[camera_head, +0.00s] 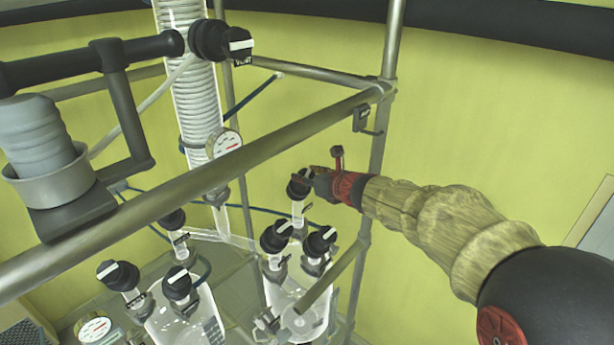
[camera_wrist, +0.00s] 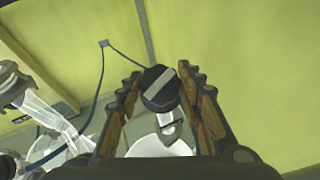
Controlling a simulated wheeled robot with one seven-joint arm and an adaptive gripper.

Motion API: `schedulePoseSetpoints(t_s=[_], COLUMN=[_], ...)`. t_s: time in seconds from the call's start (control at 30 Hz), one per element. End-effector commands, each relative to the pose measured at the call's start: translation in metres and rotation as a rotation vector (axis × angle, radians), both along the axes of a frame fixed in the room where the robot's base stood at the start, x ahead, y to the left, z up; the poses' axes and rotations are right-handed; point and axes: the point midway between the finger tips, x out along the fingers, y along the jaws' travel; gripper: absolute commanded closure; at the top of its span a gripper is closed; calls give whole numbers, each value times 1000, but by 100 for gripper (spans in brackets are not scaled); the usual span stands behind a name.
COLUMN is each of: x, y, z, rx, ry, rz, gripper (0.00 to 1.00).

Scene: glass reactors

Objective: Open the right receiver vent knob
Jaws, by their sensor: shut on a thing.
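My gripper (camera_head: 318,178) reaches in from the right, and its fingers are around a black knob (camera_head: 298,187) at the back of the right glass receiver (camera_head: 298,312). In the wrist view, the same knob (camera_wrist: 158,90) sits between the two wood-toned fingers of my gripper (camera_wrist: 160,76). Its pale bar lies diagonally across the black cap, and a clear stem with a small dark label is below it. My gripper is shut on this knob. In the head view the fingers hide part of the knob, so its bar is not clear there.
Two more black knobs (camera_head: 277,236) (camera_head: 320,240) stand on the right receiver, just in front. The left receiver (camera_head: 186,318) has similar knobs. A metal rail (camera_head: 200,187) crosses the foreground and an upright post (camera_head: 380,150) stands behind my wrist. A blue hose (camera_wrist: 95,98) runs left of the fingers.

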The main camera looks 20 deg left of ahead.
Motion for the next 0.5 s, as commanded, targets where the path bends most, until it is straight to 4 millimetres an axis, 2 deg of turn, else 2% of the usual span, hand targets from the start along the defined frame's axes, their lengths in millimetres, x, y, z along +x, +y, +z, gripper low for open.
schedulePoseSetpoints(t_s=[0.5], x=[3], y=[-2], z=[0], rx=[-117], ry=[-173], rz=[361], gripper=[89])
